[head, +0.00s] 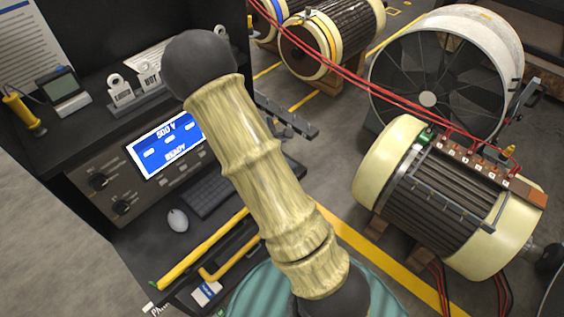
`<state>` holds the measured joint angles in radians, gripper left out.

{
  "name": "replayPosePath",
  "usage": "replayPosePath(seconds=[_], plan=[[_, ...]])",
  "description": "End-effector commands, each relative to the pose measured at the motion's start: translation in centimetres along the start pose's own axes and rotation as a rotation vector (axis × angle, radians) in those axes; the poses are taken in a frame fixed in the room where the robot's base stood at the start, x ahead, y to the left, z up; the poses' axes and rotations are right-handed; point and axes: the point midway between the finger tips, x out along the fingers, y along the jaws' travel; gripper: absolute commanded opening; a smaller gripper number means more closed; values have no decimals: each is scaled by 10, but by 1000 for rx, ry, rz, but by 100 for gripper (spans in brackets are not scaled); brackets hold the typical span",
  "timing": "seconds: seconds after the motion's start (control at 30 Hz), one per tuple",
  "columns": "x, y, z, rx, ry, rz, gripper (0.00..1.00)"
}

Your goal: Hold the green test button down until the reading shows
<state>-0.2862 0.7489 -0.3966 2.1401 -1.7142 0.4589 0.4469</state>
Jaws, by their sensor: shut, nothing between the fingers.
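The insulation tester's blue screen (168,146) reads "500 V" and "READY" at left in the head view. Its dark panel (140,192) has two black knobs and small keys under the screen. I see no green button on the visible part of the panel; my arm covers its right side. What looks like my gripper (280,127), a dark grey bar with short fingers, shows just right of my arm. It is small and partly hidden; it looks shut and empty. I cannot tell whether it touches anything.
A keyboard (210,188) and mouse (178,220) lie below the panel. Yellow-handled tools (205,246) lie in front. A cream-ended rotor (445,205) with a green clip (425,134) stands at right. Red cables (345,78) cross above the floor. Open floor lies between bench and rotor.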

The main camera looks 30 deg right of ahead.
Motion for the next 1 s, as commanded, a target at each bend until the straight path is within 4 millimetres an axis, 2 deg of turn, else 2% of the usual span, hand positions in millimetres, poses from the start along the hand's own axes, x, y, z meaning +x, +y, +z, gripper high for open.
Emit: replayPosePath(seconds=[0.37,1.0], plan=[[9,-7,-6,-1,1,-2,0],[57,-43,-42,2,2,-2,0]])
